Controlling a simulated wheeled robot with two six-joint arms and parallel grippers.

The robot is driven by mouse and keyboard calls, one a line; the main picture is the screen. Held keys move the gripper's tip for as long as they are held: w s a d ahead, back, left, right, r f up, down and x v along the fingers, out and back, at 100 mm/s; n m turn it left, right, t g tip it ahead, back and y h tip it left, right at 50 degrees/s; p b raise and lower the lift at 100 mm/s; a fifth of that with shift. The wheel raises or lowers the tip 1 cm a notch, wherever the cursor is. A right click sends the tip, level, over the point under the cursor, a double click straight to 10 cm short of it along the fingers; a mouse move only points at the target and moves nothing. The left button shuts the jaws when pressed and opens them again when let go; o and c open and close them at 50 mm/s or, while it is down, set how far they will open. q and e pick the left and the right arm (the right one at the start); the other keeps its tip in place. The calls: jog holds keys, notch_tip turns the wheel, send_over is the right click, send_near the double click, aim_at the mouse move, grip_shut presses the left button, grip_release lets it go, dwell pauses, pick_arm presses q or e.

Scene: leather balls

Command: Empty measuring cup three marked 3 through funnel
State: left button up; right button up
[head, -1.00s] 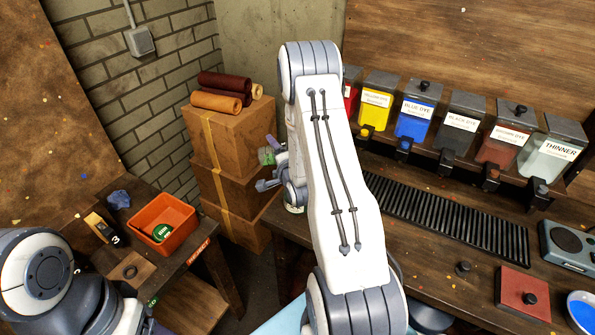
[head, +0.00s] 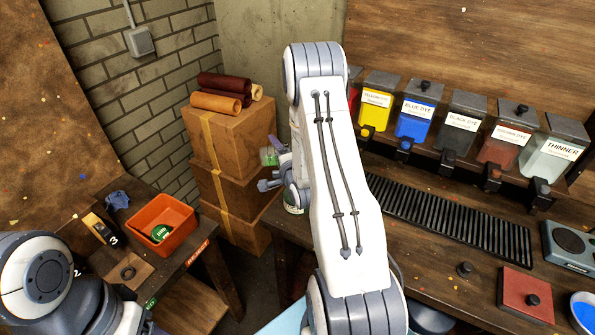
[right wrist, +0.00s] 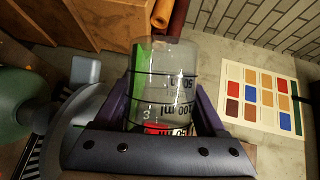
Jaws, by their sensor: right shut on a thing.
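My right gripper (right wrist: 165,115) is shut on a clear measuring cup (right wrist: 172,68) with dark ml lines and a 3 on its wall. Green shows along the cup's left side; I cannot tell whether it is inside or behind. In the head view, the right gripper (head: 268,180) is left of my right arm, by the greenish cup (head: 269,156) and in front of the stacked boxes. My left arm enters at lower left, but its gripper is out of view. I cannot make out a funnel; my right arm hides part of the bench.
A labelled jar (head: 293,203) stands at the bench's left end, partly behind my arm. Cardboard boxes (head: 228,135) with leather rolls stand behind. An orange tray (head: 162,228) sits on the side table. Dye containers (head: 415,118) line the bench's back, behind a ribbed black rack (head: 450,222).

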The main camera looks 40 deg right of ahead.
jog(key=shift+s+d+r+m+t+b, duration=0.15)
jog(key=shift+r+m+t+b, duration=0.25)
jog(key=shift+m+b, duration=0.4)
dwell(1.6)
